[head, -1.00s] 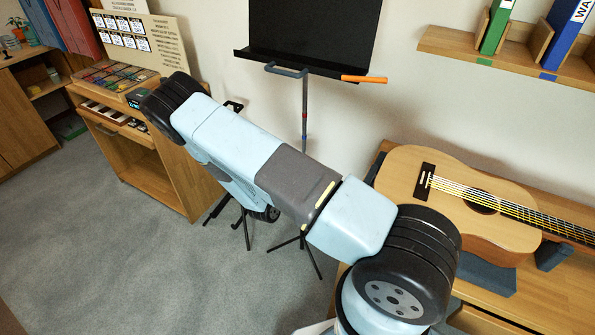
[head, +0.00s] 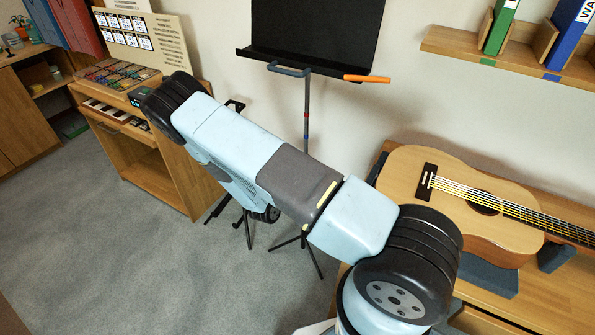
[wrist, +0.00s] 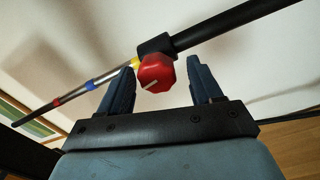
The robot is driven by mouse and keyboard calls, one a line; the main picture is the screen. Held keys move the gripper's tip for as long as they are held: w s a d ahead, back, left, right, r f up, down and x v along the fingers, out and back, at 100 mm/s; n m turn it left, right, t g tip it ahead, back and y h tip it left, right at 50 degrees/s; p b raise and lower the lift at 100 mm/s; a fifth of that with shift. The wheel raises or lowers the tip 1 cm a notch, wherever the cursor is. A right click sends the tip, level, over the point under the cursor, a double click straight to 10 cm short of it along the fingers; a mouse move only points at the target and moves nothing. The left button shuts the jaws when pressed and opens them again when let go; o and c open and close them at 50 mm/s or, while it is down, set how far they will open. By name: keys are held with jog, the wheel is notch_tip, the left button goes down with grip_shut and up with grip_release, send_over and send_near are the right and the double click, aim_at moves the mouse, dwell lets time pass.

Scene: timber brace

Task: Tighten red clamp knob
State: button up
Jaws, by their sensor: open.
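In the wrist view, the red clamp knob (wrist: 156,73) has a faceted rim and a pale mark on its face. It sits on a black clamp collar (wrist: 157,44) on a stand pole that runs diagonally across the picture. My gripper (wrist: 160,82) is open, with one dark blue finger on each side of the knob and a visible gap on both sides. I cannot tell how deep the knob sits between the fingers. In the head view my arm hides the gripper and the knob.
In the head view, a music stand (head: 306,110) with a black desk and an orange-tipped bar stands by the wall. A guitar (head: 455,190) lies on a wooden bench at right. A wooden cabinet (head: 165,170) stands at left. Grey floor (head: 95,235) is clear at lower left.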

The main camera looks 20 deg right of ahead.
jog(key=v, duration=1.3)
jog(key=shift+a, duration=0.1)
jog(key=w+d+n, duration=0.3)
jog(key=n, duration=0.3)
jog(key=w+d+n, duration=0.3)
jog(key=d+n, duration=0.1)
jog(key=n, duration=0.3)
jog(key=w+d+n, duration=0.3)
jog(key=n, duration=0.4)
jog(key=shift+w+d+r, duration=0.15)
jog(key=shift+w+d, duration=0.05)
jog(key=shift+w, duration=0.1)
jog(key=shift+c, duration=0.3)
